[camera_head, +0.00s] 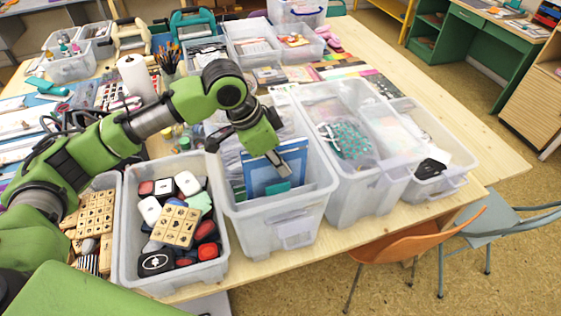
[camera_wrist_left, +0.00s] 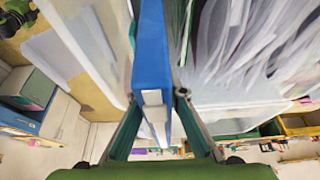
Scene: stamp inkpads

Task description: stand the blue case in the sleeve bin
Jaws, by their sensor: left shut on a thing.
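The blue case (camera_head: 268,176) is a flat, thin panel held upright at the mouth of the clear plastic sleeve bin (camera_head: 290,232) in the head view. In the left wrist view the blue case (camera_wrist_left: 152,60) stands edge-on between the fingers. My left gripper (camera_head: 278,163) is shut on its upper edge; its fingers also show in the wrist view (camera_wrist_left: 156,105). Clear sleeves (camera_wrist_left: 240,45) lie beside the case. I cannot tell whether its lower edge touches the bin floor. My right gripper is not in view.
A bin of stamps and inkpads (camera_head: 128,262) stands left of the sleeve bin. Another clear bin (camera_head: 362,195) stands close on its right. A paper roll (camera_head: 137,77) and pencil cup (camera_head: 170,66) stand behind. An orange chair (camera_head: 420,243) is by the table's front edge.

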